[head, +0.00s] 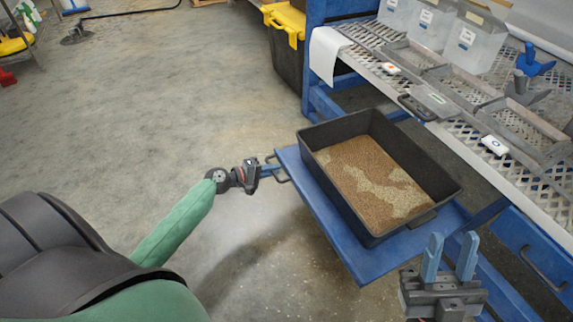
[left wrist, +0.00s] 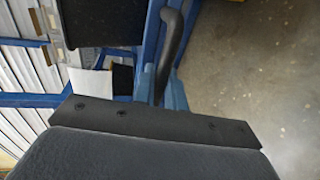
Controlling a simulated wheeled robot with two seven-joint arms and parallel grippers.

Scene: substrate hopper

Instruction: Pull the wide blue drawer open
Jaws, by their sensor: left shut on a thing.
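The wide blue drawer (head: 330,225) stands pulled out from under the bench, its flat blue edge showing around a black tub (head: 312,135). The tub holds brown and tan grainy substrate (head: 365,175). My left gripper (head: 273,168) is shut on the drawer's dark handle (head: 285,178) at the front left edge. The curved handle (left wrist: 170,40) also shows in the left wrist view, with the blue fingers partly hidden behind the wrist. My right gripper (head: 449,260) is open and empty, its two blue fingers pointing up near the drawer's right corner.
A perforated metal bench top (head: 455,110) with trays and clear bins (head: 475,40) stands above and right. Another blue drawer front (head: 535,250) with a handle is at lower right. A black and yellow bin (head: 285,55) stands behind.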

